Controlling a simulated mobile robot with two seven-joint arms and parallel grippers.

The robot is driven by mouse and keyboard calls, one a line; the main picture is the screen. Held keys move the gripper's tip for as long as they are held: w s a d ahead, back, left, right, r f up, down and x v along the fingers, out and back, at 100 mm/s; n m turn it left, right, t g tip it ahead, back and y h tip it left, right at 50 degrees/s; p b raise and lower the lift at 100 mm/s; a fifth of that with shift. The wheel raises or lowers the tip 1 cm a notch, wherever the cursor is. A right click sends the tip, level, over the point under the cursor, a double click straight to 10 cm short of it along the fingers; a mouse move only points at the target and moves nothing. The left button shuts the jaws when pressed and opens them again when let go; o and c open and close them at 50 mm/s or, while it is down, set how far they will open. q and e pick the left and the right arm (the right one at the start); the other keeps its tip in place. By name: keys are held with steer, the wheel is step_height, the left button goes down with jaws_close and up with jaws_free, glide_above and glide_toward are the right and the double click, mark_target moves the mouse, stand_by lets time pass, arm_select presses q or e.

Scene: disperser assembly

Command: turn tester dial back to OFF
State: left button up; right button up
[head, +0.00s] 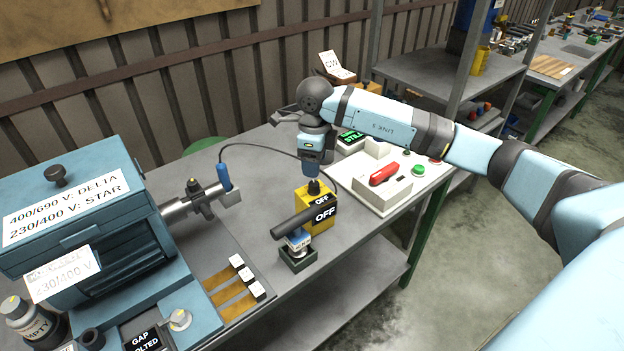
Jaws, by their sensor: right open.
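The dial's pointer is too small to read. My left gripper is not in view.
A black-handled tool (296,222) stands in a dark holder just in front of the tester. A blue motor (75,215) fills the left, with a cabled blue probe (223,177) at its shaft. A control panel with a red switch (383,174) lies to the right.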

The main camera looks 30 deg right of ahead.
mark_target(314, 183)
step_height(314, 183, down, 7)
steer(key=shift+r, duration=0.15)
steer(key=c, duration=0.9)
